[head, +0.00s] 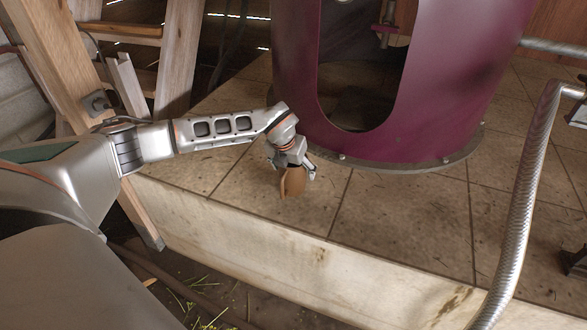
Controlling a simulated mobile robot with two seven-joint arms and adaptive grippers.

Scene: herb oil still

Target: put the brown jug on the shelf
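The brown jug (293,183) is small in the head view, near the front edge of the tiled platform, left of the purple still body. My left gripper (293,164) comes down over it from above, with its fingers at the jug's upper part. The gripper hides the top of the jug. I cannot tell whether the fingers press on it, or whether the jug rests on the tiles or hangs just above them. No shelf can be made out in this view. My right gripper is not in view.
The purple still housing (440,100) with a large opening stands on the tiled platform (400,215). A ribbed metal hose (522,190) runs down at the right. A wooden ladder-like frame (72,70) stands at the left. Tiles between jug and hose are clear.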

